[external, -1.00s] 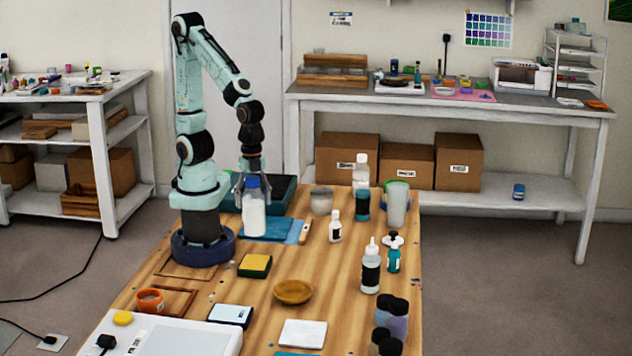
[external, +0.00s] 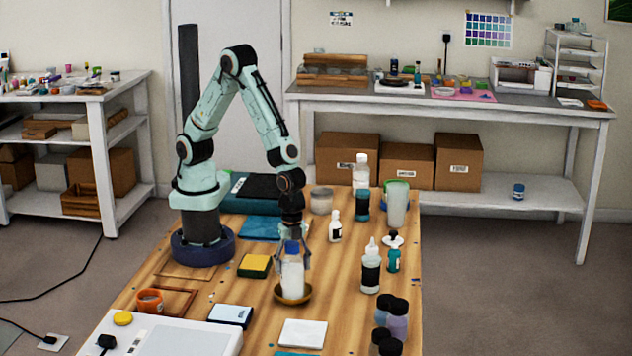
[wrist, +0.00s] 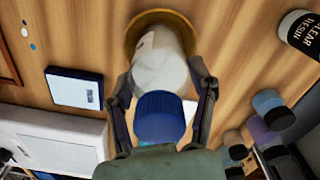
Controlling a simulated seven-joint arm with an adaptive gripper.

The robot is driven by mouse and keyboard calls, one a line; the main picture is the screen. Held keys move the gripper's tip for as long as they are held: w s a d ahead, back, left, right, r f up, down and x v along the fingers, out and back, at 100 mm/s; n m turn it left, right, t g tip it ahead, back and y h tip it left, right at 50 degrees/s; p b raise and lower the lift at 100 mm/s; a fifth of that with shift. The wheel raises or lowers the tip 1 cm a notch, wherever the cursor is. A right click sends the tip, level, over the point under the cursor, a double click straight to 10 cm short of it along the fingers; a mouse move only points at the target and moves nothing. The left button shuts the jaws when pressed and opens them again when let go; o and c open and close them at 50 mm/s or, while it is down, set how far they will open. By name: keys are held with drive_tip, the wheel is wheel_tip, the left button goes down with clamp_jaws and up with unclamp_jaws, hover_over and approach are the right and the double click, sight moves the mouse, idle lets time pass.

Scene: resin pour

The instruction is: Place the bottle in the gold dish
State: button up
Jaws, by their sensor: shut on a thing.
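The white bottle with a blue cap (external: 292,275) stands upright at the gold dish (external: 293,296), with its lower end inside the dish's rim. I cannot tell whether its base touches the dish floor. My gripper (external: 292,256) is shut on the bottle's upper part, with a finger on each side. In the wrist view, the bottle (wrist: 160,70) lies between my two fingers (wrist: 163,100), its blue cap towards the camera. The gold dish's rim (wrist: 160,15) shows around the bottle's far end there.
A dropper bottle (external: 370,275) and dark-capped jars (external: 392,318) stand to the right. A white tile (external: 303,333) lies in front of the dish.

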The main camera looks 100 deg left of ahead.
drive_tip(key=o, duration=1.2)
drive_tip(key=shift+f, duration=0.1)
wheel_tip(320, 180, up, 12)
drive_tip(key=s+a+r+n, duration=0.2)
drive_tip(key=s+a+n, duration=0.2)
drive_tip(key=a, duration=0.2)
drive_tip(key=s+a+r+n, duration=0.2)
drive_tip(key=s+a+n, duration=0.3)
drive_tip(key=a, duration=0.2)
drive_tip(key=s+a+r+n, duration=0.2)
drive_tip(key=s+a+n, duration=0.2)
drive_tip(key=s+a, duration=0.1)
drive_tip(key=shift+s+a+n+y, duration=0.25)
drive_tip(key=shift+a+n+y, duration=0.15)
drive_tip(key=shift+a, duration=0.5)
